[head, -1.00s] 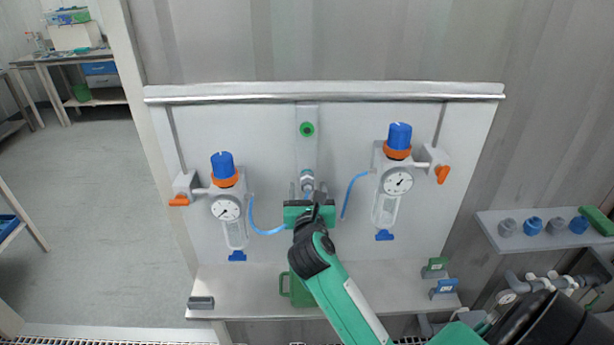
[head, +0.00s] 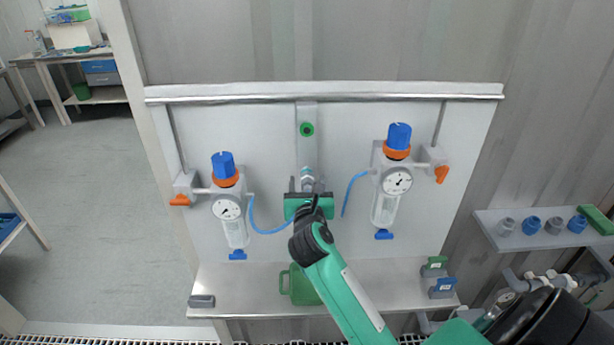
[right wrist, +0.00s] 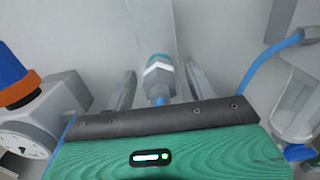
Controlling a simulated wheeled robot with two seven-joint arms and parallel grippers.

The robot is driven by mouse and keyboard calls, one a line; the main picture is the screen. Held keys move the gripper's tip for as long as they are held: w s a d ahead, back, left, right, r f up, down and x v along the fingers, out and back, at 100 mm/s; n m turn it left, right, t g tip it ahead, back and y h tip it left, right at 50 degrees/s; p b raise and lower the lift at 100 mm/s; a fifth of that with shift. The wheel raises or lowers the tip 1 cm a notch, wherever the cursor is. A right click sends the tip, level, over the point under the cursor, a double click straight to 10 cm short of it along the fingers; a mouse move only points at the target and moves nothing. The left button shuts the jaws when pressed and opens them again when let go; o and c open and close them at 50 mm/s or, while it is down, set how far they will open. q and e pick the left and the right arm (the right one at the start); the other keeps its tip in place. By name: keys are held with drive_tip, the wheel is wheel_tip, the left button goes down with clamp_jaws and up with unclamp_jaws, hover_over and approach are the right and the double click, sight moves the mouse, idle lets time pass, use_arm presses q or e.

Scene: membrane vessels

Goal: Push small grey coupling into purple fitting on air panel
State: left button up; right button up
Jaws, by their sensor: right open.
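A small grey coupling (head: 307,174) with a hexagonal body is upright at the lower middle of the air panel (head: 270,130). In the right wrist view the grey coupling (right wrist: 158,70) has a teal band at its top and a blue tube below. No purple fitting can be made out. My right gripper (head: 307,183) is in front of the panel at the coupling. Its two fingers (right wrist: 161,90) stand apart on either side of the coupling and tube, with gaps on both sides. The gripper's body hides the tube's lower part. My left gripper is not in view.
Gauge units with blue knobs stand left (head: 228,205) and right (head: 397,180) of my right gripper. Blue tubes curve from them. A green ring port (head: 307,129) is above. A ledge below carries a green jug (head: 300,287). A shelf (head: 545,240) is at the right.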

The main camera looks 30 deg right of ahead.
drive_tip(key=shift+p, duration=0.35)
idle(0.6)
clamp_jaws()
drive_tip(key=shift+s+f, duration=0.1)
drive_tip(key=shift+s+a, duration=0.1)
drive_tip(key=shift+a, duration=0.05)
drive_tip(key=shift+s+a, duration=0.35)
drive_tip(key=shift+s, duration=0.25)
drive_tip(key=shift+v, duration=2.05)
